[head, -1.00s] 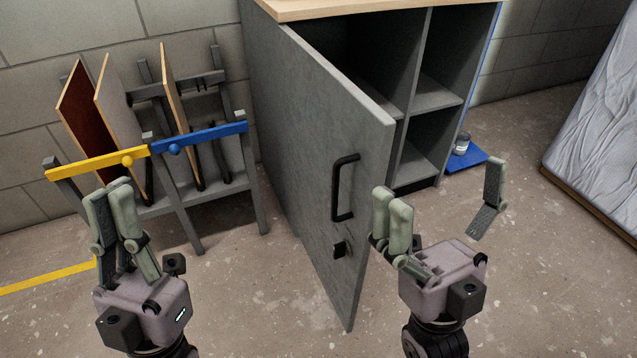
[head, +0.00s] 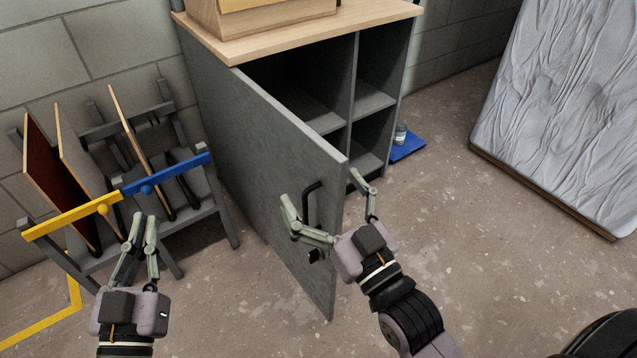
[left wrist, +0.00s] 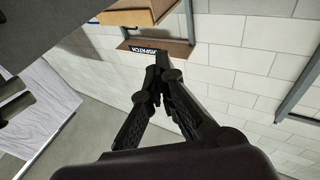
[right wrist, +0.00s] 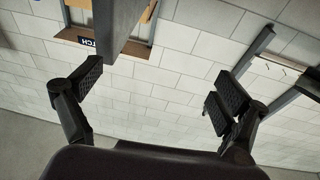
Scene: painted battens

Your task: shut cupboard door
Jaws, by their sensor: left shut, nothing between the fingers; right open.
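The grey cupboard (head: 222,130) stands at the back with its door (head: 270,175) wide open, swung out toward me. A black bar handle (head: 309,208) is near the door's free edge, with a small dark block below it. My right gripper (head: 323,187) is open at that edge, one finger on the handle side and one past the edge. Whether it touches is unclear. The right wrist view shows a grey panel, apparently the door (right wrist: 120,22), ahead between the spread fingers. My left gripper (head: 143,216) is shut and empty, left of the door, before the rack.
A rack (head: 222,205) with upright boards and a yellow and blue front rail stands left of the cupboard. A wooden box (head: 205,18) sits on the cupboard top. A jar (head: 400,133) on a blue mat (head: 413,146) and a sheet-covered slab (head: 560,110) are right. Floor between is clear.

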